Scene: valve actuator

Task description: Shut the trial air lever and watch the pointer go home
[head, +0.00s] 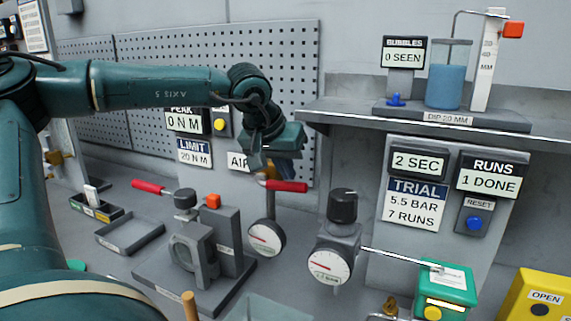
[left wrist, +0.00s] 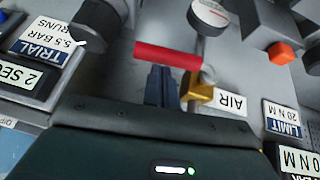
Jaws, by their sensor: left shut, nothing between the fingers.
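The red air lever (head: 287,186) sits on a brass valve (head: 268,172) beside the AIR label (head: 238,161). Its handle points right in the head view. My left gripper (head: 285,168) is shut and empty, just above the lever. In the left wrist view the gripper's blue fingertips (left wrist: 163,78) are right by the red handle (left wrist: 168,56); I cannot tell whether they touch it. Below the valve is a round gauge (head: 266,239) with a red pointer. A second gauge (head: 328,266) sits under a black knob (head: 342,205). My right gripper is not in view.
A vise-like fixture (head: 193,250) with another red handle (head: 148,187) stands at left. A shelf (head: 350,112) carries a blue-filled beaker (head: 446,84). The trial panel (head: 416,202) reads 5.5 bar. A thin rod runs to a green box (head: 446,288) at right.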

